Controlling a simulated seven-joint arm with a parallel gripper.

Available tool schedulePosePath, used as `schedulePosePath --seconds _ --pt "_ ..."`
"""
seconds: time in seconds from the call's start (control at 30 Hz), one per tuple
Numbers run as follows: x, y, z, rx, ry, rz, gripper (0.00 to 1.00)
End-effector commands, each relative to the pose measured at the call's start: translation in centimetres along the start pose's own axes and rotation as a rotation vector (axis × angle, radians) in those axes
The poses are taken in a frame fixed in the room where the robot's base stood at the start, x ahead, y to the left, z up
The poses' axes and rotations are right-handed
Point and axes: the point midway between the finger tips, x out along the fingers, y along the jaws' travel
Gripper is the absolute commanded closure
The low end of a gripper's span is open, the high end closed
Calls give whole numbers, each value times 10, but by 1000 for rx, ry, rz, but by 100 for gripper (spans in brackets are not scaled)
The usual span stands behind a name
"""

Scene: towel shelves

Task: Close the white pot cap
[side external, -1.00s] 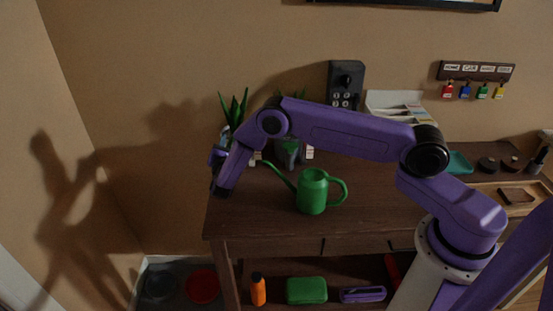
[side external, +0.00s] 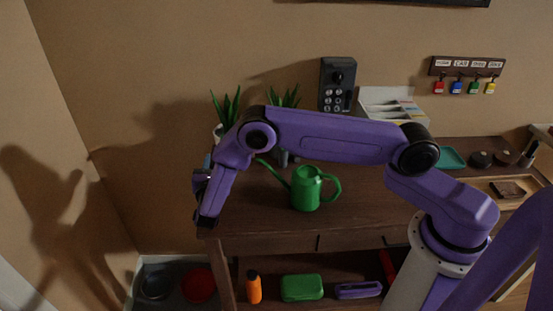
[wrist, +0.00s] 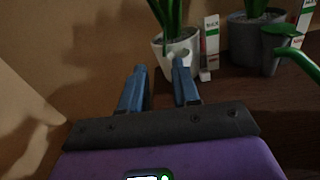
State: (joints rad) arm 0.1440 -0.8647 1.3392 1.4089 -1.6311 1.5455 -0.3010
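The white pot (wrist: 177,50) stands near the left end of the dark desk and holds a green plant. In the wrist view it is just beyond my fingertips, with the right finger overlapping its lower edge. I cannot make out a cap on it. In the side view only a bit of the white pot (side external: 217,132) shows behind my arm. My gripper (wrist: 161,70) is open, with an empty gap between its two blue fingers. In the side view my gripper (side external: 205,208) hangs over the desk's left end; contact with the pot cannot be told.
A grey pot (wrist: 250,40) with a plant stands right of the white pot, with small white packets between. A green watering can (side external: 306,190) stands on the desk, its spout pointing left. A keypad box (side external: 337,84) is at the wall. The front desktop is mostly clear.

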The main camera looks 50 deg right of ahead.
Motion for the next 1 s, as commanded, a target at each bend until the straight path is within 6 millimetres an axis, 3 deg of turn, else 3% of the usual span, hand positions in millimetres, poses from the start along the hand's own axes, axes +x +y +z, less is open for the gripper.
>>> schedulePosePath --seconds 0.4,1.0 --pt "-73 1 0 0 0 4 69" --pt "-83 -45 60 110 238 -197 69"
